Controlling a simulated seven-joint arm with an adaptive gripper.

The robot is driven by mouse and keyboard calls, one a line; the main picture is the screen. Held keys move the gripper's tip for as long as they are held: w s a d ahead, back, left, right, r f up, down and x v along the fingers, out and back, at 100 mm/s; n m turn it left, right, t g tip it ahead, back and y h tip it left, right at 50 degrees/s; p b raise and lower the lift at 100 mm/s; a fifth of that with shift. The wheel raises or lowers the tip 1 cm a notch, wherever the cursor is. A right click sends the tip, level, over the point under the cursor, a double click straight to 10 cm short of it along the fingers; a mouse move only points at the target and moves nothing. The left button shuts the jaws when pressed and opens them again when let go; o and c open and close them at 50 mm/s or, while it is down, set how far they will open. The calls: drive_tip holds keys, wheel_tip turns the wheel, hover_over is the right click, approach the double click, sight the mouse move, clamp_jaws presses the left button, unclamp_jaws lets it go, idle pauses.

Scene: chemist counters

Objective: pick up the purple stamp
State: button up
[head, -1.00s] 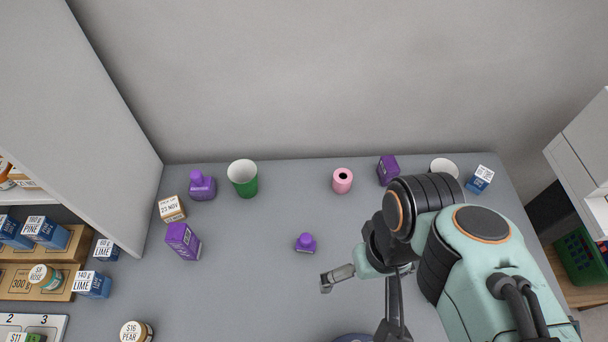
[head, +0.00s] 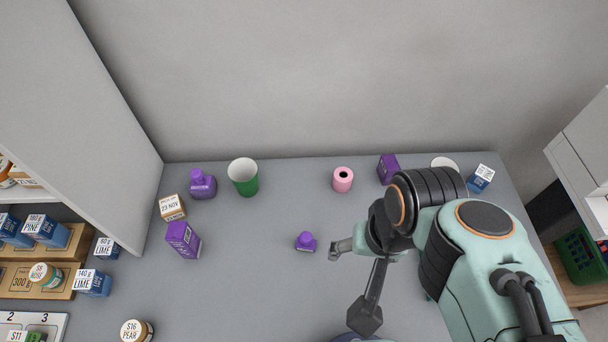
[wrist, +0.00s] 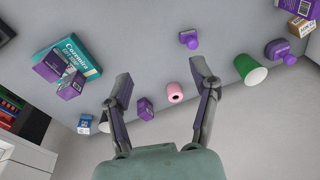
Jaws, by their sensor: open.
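The small purple stamp (head: 306,242), a flat block with a round knob, lies on the grey counter left of my gripper in the head view. In the wrist view the stamp (wrist: 189,39) is beyond the fingertips, nearer the right finger. My gripper (head: 350,285) is open and empty, with one finger just right of the stamp in the head view and the other lower. In the wrist view my gripper (wrist: 162,80) shows both fingers spread, with nothing held. The stamp is apart from both fingers.
Behind the stamp stand a green cup (head: 243,178), a pink roll (head: 343,179) and a purple box (head: 387,169). A larger purple knobbed object (head: 202,185) and another purple box (head: 183,240) are at left. A teal box (wrist: 75,60) shows in the wrist view. Counter around the stamp is clear.

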drive_tip(key=w+m+t, duration=0.2)
drive_tip(key=w+m, duration=0.2)
drive_tip(key=w, duration=0.3)
drive_tip(key=m+g, duration=0.1)
drive_tip(key=g, duration=0.3)
hover_over(306, 236)
drive_tip(key=shift+h, duration=0.4)
wheel_tip(306, 236, down, 16)
drive_tip(key=shift+f, duration=0.15)
wheel_tip(306, 236, down, 5)
drive_tip(key=shift+r, duration=0.1)
drive_tip(key=shift+f, duration=0.6)
clamp_jaws()
